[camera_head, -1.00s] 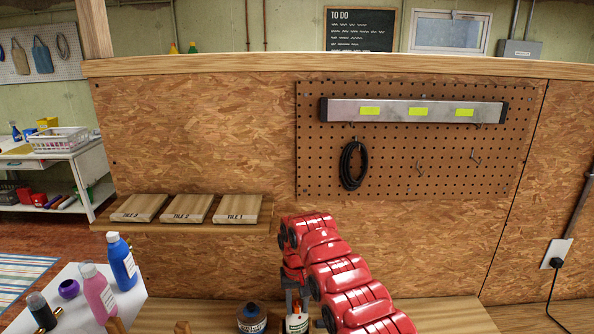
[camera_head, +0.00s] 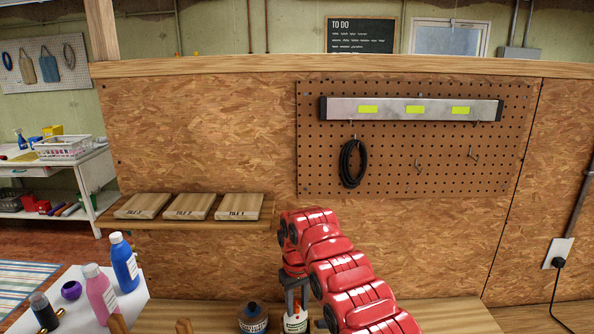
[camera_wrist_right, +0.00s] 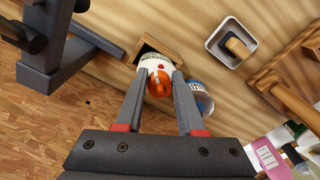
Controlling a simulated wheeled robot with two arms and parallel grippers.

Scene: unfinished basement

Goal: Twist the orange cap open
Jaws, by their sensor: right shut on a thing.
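The orange cap (camera_wrist_right: 158,84) shows in the right wrist view on top of a white bottle (camera_wrist_right: 153,63) with a dark label. My right gripper (camera_wrist_right: 160,80) is shut on the cap, one finger on each side of it. In the head view my red right arm reaches down to the bench, and the right gripper (camera_head: 296,294) is above the white bottle (camera_head: 295,323). The bottle's lower part is cut off by the picture edge. My left gripper does not show.
Wooden blocks (camera_head: 191,206) lie on a shelf behind. A side table at left holds a blue bottle (camera_head: 124,265) and a pink bottle (camera_head: 100,293). The bench right of the arm looks clear.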

